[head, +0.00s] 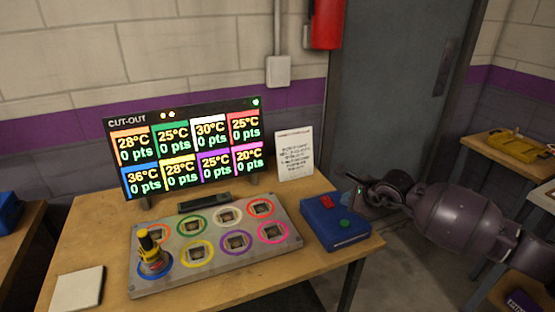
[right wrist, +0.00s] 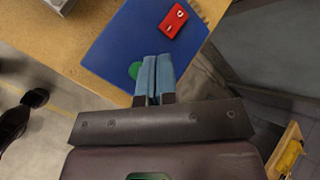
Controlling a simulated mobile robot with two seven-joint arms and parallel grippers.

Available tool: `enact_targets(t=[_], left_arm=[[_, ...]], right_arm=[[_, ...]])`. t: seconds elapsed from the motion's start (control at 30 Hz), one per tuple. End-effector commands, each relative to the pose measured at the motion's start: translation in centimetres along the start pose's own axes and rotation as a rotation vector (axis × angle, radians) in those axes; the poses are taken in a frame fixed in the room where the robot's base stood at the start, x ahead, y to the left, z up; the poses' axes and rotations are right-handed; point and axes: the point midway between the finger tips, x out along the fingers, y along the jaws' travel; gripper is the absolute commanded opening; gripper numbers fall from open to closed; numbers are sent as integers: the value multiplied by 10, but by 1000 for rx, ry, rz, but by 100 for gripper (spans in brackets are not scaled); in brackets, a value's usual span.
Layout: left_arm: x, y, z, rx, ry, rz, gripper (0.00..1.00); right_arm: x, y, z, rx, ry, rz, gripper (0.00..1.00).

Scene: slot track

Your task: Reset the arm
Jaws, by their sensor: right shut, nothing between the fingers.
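My right gripper (head: 362,190) is at the right edge of the table, beside a blue box (head: 328,236) with a red button and a green button on top. In the right wrist view its two blue fingers (right wrist: 153,80) are shut together with nothing between them. They overlap the green button (right wrist: 134,70) in that view, and the red switch (right wrist: 173,20) lies farther off. I cannot tell whether the fingertips touch the box. My left gripper is not in view.
A grey panel (head: 209,268) with several coloured rings lies on the wooden table (head: 70,255); a yellow-and-black plug (head: 150,252) stands in the blue ring. A scoreboard (head: 185,145) and paper sign (head: 294,153) stand behind. A grey door (head: 395,90) is beyond.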

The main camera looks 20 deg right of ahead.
Motion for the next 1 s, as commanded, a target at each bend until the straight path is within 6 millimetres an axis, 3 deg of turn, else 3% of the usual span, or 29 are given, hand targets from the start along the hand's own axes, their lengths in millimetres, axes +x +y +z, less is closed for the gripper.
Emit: enact_targets(t=[0.17,0.27,0.47,0.6,0.7,0.87,1.0], left_arm=[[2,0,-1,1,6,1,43],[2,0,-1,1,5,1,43],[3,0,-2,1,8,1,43],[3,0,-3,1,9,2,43],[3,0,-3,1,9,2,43],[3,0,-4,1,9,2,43],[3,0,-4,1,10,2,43]], right_arm=[[0,-1,2,28,-14,-8,0],[-1,-1,17,122,-105,1,0],[-15,2,65,425,-359,86,0],[-28,5,102,694,-550,176,0],[-36,10,119,910,-667,248,0],[-45,19,129,1287,-814,363,0],[-47,29,122,1649,-902,452,0]])
